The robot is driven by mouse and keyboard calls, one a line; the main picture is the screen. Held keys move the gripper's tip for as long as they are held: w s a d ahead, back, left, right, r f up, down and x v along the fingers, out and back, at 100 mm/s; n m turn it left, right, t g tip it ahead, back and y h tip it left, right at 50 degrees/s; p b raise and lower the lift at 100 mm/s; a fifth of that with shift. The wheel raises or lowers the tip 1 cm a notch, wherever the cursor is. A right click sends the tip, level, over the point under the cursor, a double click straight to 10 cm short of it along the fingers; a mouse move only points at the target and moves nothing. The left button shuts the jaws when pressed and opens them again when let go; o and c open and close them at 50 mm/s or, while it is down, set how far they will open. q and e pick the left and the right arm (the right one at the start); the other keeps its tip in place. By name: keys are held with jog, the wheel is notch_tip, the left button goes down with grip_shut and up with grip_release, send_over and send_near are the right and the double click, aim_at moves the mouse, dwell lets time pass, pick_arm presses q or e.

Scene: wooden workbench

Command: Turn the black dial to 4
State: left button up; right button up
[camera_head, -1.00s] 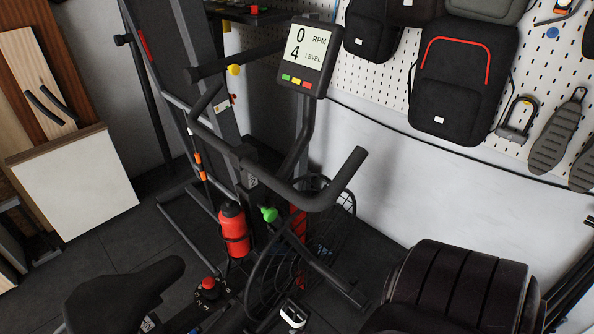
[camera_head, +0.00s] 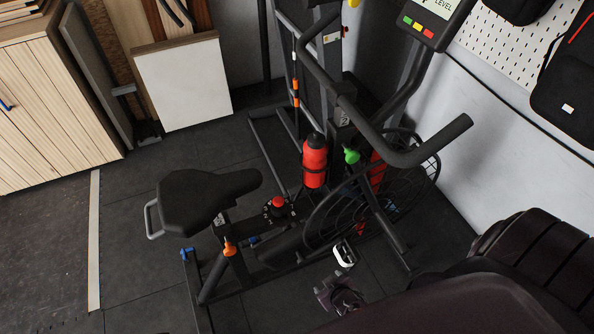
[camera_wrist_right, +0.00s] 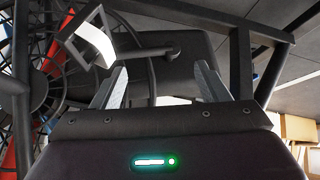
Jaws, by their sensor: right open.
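The exercise bike's black dial (camera_head: 279,211) sits on the low frame just ahead of the seat in the head view. It has small white marks around it and a red knob (camera_head: 278,202) on top. The marks are too small to read, so its setting cannot be told. My right gripper (camera_head: 338,292) is low in the head view, right of and nearer than the dial, and apart from it. In the right wrist view its two fingers (camera_wrist_right: 162,82) are spread and empty. The dial is not clearly seen there. My left gripper is out of view.
The black seat (camera_head: 208,200) is left of the dial, with an orange knob (camera_head: 230,248) below. A white-edged pedal (camera_head: 344,253) is close to my right gripper. A red bottle (camera_head: 315,160), green knob (camera_head: 351,155) and caged flywheel (camera_head: 400,185) stand beyond. Floor at left is clear.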

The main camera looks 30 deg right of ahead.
aim_at(282, 214)
jog(key=w+a+r+t+b, duration=0.1)
jog(key=w+r+t+b, duration=0.2)
jog(key=w+b, duration=0.1)
jog(key=w+a+r+m+t+b, duration=0.1)
jog(key=w+a+r+t+b, duration=0.1)
jog(key=w+r+b, duration=0.2)
jog(key=w+a+r+m+t+b, duration=0.1)
jog(key=w+r+t+b, duration=0.2)
jog(key=w, duration=0.5)
jog(key=shift+w+a+r+t+h+b, duration=0.2)
jog(key=shift+w+t+h+b, duration=0.1)
jog(key=shift+b, duration=0.6)
jog(key=r, duration=0.1)
jog(key=r+t+b, duration=0.1)
jog(key=r, duration=0.1)
jog(key=w+r+m+t+b, duration=0.1)
jog(key=r, duration=0.1)
jog(key=shift+w+a, duration=0.1)
jog(key=shift+a, duration=0.3)
jog(key=shift+w+r, duration=0.3)
jog(key=w, duration=0.4)
jog(key=w+d+b, duration=0.1)
jog(key=w, duration=0.1)
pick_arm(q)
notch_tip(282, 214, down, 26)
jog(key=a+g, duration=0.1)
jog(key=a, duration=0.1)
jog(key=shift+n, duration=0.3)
pick_arm(e)
jog(key=shift+w, duration=0.6)
